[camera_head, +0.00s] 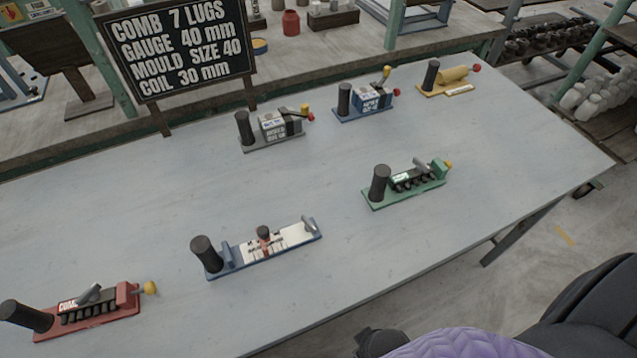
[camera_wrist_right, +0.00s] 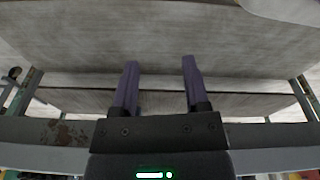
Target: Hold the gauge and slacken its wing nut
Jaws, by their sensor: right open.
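The gauge (camera_head: 277,243) lies on the grey table, front of centre, in the head view. It has a blue base, a white marked scale, an upright black handle (camera_head: 207,254) at its left end and a small dark-and-red piece (camera_head: 264,233) over the scale. A grey lever-like piece (camera_head: 309,225) stands near its right end; I cannot tell which piece is the wing nut. My right gripper (camera_wrist_right: 160,62) is open and empty in the right wrist view, with no gauge between its purple fingers. My left gripper is not in view.
The table (camera_head: 330,165) also holds a red comb fixture (camera_head: 95,311), a green one (camera_head: 407,187), and grey (camera_head: 272,136), blue (camera_head: 365,104) and yellow (camera_head: 447,80) fixtures. A black sign (camera_head: 178,49) reads "GAUGE 40 mm". Bare tabletop surrounds the gauge.

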